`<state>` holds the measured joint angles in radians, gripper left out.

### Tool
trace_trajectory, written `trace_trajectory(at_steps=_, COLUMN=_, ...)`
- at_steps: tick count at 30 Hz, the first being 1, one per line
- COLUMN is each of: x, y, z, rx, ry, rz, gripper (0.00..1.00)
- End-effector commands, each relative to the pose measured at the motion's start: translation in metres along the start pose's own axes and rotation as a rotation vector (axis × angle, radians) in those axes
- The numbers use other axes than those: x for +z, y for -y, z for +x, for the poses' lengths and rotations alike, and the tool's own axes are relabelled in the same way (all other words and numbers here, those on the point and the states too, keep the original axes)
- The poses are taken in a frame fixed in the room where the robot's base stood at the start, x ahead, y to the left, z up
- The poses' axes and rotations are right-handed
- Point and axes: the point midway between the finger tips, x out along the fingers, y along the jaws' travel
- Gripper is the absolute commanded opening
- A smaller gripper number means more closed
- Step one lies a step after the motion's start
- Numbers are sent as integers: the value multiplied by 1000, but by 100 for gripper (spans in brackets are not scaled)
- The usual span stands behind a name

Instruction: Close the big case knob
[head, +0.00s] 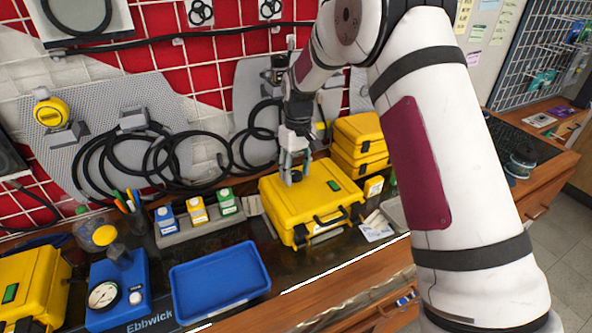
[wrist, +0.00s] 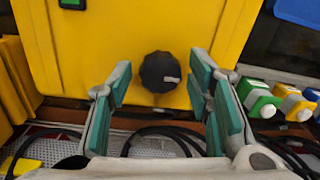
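The big yellow case (head: 308,203) stands closed on the bench in the head view, and its yellow face (wrist: 200,32) fills the upper middle of the wrist view. A black round knob (wrist: 160,72) with a small white mark sits on that face; in the head view it (head: 296,176) is partly hidden by my gripper. My gripper (head: 291,168) points down above the knob. In the wrist view my gripper (wrist: 160,88) is open, with its green finger pads on either side of the knob and gaps on both sides. Its exact height above the knob is unclear.
Small yellow cases (head: 360,140) are stacked behind on the right. Small bottles (head: 197,210) stand in a grey holder to the left. A blue tray (head: 220,283) and a blue gauge box (head: 118,290) are at the front left. Black hoses (head: 170,160) hang behind.

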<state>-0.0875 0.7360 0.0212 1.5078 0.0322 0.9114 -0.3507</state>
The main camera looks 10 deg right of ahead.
Motion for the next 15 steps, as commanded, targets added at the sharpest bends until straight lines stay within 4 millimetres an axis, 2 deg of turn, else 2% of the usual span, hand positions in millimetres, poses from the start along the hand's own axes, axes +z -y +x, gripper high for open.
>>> trace_trajectory(at_steps=1, x=0, y=0, z=0, rx=0, ry=0, rz=0, gripper=28)
trace_trajectory(at_steps=4, x=0, y=0, z=0, rx=0, ry=0, rz=0, gripper=6)
trace_trajectory(at_steps=5, x=0, y=0, z=0, rx=0, ry=0, rz=0, gripper=3)
trace_trajectory(at_steps=15, x=0, y=0, z=0, rx=0, ry=-1, rz=35, gripper=3)
